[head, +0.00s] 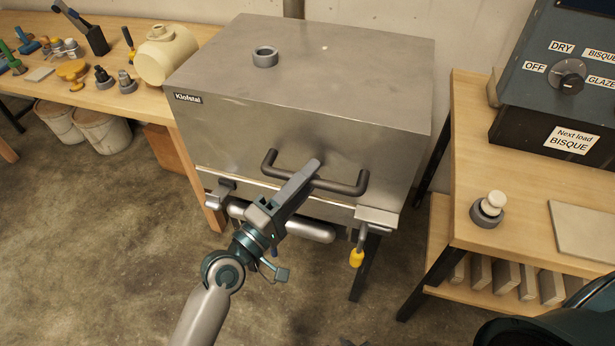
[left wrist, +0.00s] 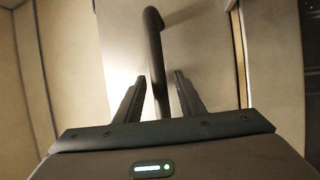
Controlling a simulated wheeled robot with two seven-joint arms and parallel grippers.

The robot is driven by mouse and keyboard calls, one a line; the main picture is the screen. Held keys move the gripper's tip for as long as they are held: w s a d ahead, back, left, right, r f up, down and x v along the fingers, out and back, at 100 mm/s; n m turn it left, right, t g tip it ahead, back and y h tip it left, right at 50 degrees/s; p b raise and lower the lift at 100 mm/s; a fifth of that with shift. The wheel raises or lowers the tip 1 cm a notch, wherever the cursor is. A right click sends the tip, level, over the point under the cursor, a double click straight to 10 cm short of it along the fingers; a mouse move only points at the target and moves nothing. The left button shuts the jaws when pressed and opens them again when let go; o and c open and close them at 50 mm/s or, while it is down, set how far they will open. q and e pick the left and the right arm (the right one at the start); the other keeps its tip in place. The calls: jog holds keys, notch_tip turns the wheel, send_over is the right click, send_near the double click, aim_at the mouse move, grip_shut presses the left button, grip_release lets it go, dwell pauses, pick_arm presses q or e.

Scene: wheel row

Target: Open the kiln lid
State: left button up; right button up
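The steel kiln (head: 300,130) stands in the middle of the head view, its lid (head: 330,60) down. A dark bar handle (head: 350,188) sticks out from the lid's front, near the seam. My left gripper (head: 312,170) reaches it from below. In the left wrist view the handle (left wrist: 155,45) runs between the two fingers, with a small gap at each side, so the gripper (left wrist: 159,95) is open around it. A latch (head: 375,215) with a yellow-tipped lever (head: 357,258) hanging down is at front right. The left latch (head: 220,190) is partly hidden by my arm. My right gripper is out of view.
A grey ring (head: 265,57) sits on the lid. A wooden bench (head: 130,95) with tools and a cream jar (head: 165,55) stands at left. At right, a table (head: 475,150) holds a control box (head: 550,100) and a white-knobbed plug (head: 488,208). Floor in front is clear.

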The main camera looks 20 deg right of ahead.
pick_arm(q)
grip_shut()
